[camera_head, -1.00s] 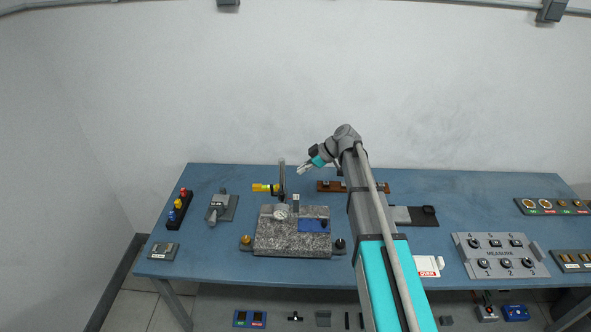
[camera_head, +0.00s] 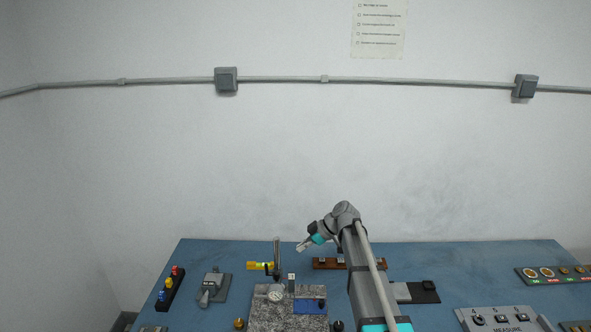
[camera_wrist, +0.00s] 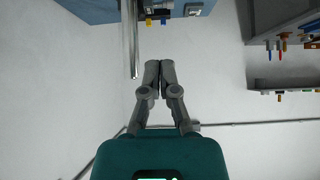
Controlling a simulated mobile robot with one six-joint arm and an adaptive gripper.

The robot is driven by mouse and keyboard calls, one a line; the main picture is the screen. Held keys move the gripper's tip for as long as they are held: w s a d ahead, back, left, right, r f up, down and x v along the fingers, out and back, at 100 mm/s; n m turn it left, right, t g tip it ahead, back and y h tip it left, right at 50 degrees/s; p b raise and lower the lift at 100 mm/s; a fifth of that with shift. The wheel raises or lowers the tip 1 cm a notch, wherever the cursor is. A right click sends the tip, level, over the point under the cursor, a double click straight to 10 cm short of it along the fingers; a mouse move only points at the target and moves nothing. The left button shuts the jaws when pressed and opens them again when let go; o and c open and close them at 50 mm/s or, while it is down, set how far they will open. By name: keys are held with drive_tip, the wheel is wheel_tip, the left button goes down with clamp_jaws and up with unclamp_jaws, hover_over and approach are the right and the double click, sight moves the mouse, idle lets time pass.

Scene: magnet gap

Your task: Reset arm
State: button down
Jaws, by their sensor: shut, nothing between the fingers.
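My gripper (camera_head: 302,246) is at the end of my raised arm, above the blue workbench (camera_head: 210,255) and left of the wrist joint. In the wrist view my gripper (camera_wrist: 160,66) has its two grey fingers together, with nothing between them. A granite plate (camera_head: 262,317) with a dial gauge (camera_head: 275,294) and an upright post (camera_head: 276,252) lies below and left of my gripper. The gripper touches none of these in view.
A yellow cylinder (camera_head: 258,266) is beside the post. A brown block rack (camera_head: 330,264) lies just behind my arm. A grey device (camera_head: 213,287) and a black holder with coloured knobs (camera_head: 170,288) are at left. A MEASURE panel (camera_head: 500,321) is at right.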

drive_tip(key=s+d+f+m+h+b, duration=0.2)
drive_tip(key=s+d+f+m+h, duration=0.1)
drive_tip(key=s, duration=0.5)
drive_tip(key=s+d+f+m+h+b, duration=0.2)
drive_tip(key=s+d+f+m, duration=0.3)
drive_tip(key=s+m, duration=0.3)
drive_tip(key=s+d+f+m+h+b, duration=0.2)
drive_tip(key=s+d+f+m+h, duration=0.2)
drive_tip(key=s, duration=0.5)
drive_tip(key=shift+s+d+m, duration=0.25)
drive_tip(key=shift+d+m, duration=0.9)
drive_tip(key=shift+m, duration=0.05)
